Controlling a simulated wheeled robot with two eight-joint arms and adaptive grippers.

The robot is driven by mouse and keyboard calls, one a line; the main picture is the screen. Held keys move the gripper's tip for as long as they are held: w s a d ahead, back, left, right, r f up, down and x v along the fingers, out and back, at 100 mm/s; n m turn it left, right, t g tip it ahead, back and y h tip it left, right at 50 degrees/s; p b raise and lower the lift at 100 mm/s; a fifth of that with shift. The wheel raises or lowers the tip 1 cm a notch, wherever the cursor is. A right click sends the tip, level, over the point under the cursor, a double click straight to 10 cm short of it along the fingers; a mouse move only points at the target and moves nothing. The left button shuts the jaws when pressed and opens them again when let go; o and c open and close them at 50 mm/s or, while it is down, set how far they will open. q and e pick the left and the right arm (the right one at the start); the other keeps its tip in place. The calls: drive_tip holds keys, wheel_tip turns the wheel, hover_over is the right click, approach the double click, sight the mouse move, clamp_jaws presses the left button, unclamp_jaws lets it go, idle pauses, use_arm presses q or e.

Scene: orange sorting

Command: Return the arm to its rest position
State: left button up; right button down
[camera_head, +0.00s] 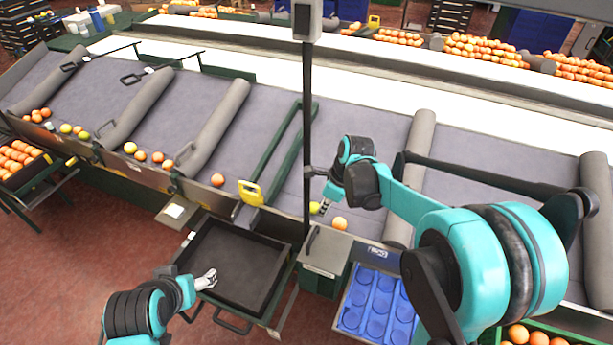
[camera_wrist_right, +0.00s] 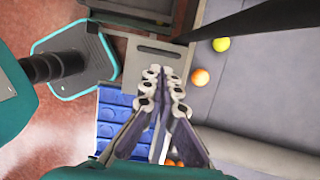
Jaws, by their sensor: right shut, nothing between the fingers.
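My right arm reaches in from the right of the head view, teal and black. Its gripper (camera_head: 322,208) is above the belt's near edge beside the dark post. In the right wrist view the gripper (camera_wrist_right: 163,72) has its fingers together, with nothing between them. A yellow-green fruit (camera_head: 314,208) and an orange (camera_head: 340,224) lie on the belt close by. They also show in the wrist view as the yellow-green fruit (camera_wrist_right: 221,44) and the orange (camera_wrist_right: 200,77), apart from the fingers. My left gripper (camera_head: 207,280) is over the black crate; its opening is too small to judge.
The black crate (camera_head: 282,262) looks empty. A blue tray (camera_head: 348,318) with round hollows lies below my right arm. The dark post (camera_head: 307,120) stands close to the right gripper. Grey rollers (camera_head: 418,150) cross the belt. A green crate of oranges (camera_head: 570,338) is at lower right.

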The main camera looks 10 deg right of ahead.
drive_tip(key=shift+d, duration=0.15)
drive_tip(key=s+f+n+t+h+b, duration=0.1)
drive_tip(key=s+n+b, duration=0.3)
drive_tip(key=s+n, duration=0.5)
drive_tip(key=s+d+f+n+t+h+b, duration=0.1)
drive_tip(key=s+n+t+b, duration=0.3)
drive_tip(key=s+n, duration=0.4)
drive_tip(key=n+b, duration=0.1)
drive_tip(key=n, duration=0.6)
drive_tip(key=shift+s+d+f+n+h, duration=0.15)
drive_tip(key=shift+s+f+n+h, duration=0.15)
drive_tip(key=shift+s+f+n, duration=0.1)
